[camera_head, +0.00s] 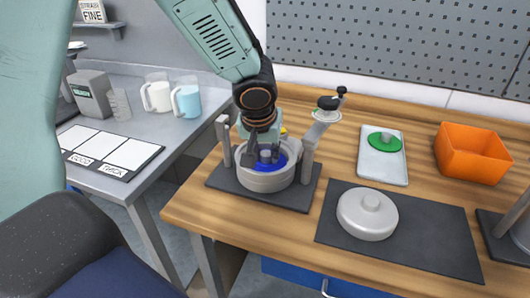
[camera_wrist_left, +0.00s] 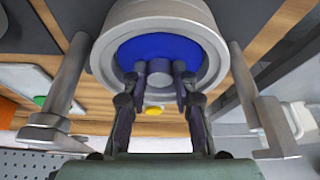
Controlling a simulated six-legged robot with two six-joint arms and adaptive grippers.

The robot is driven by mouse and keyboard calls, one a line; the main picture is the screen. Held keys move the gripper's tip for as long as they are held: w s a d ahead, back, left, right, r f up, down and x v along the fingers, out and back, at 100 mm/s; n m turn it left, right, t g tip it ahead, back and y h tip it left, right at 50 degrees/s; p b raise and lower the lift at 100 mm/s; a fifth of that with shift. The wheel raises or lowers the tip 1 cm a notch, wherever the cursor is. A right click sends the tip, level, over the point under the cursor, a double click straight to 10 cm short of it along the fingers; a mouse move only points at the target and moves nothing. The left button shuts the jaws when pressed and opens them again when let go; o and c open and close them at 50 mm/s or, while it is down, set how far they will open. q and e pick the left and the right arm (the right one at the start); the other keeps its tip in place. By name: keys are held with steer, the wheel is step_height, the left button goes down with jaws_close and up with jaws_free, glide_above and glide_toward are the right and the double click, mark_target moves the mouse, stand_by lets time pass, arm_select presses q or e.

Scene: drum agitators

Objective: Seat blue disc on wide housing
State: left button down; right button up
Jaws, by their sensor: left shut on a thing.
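The blue disc (camera_head: 283,159) lies within the round mouth of the light grey wide housing (camera_head: 266,182). In the left wrist view the blue disc (camera_wrist_left: 160,45) looks roughly centred inside the rim of the housing (camera_wrist_left: 104,62). My left gripper (camera_head: 264,153) points down over the housing. Its fingers are shut on the disc's grey central knob (camera_wrist_left: 159,70). The fingers hide part of the disc. I cannot tell whether the disc rests fully on its seat. My right gripper is not in view.
Grey posts (camera_head: 308,152) flank the housing on a dark base. A grey lid (camera_head: 367,214) lies on a dark mat to the right. A green disc (camera_head: 385,143) sits on a white tray; an orange bin (camera_head: 473,153) stands beyond. Cups and cards occupy the left table.

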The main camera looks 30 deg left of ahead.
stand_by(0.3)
arm_select(q)
steer(key=c, duration=1)
jaws_free()
steer(key=v, duration=0.7)
steer(key=shift+r, duration=0.2)
steer(key=shift+s, duration=0.1)
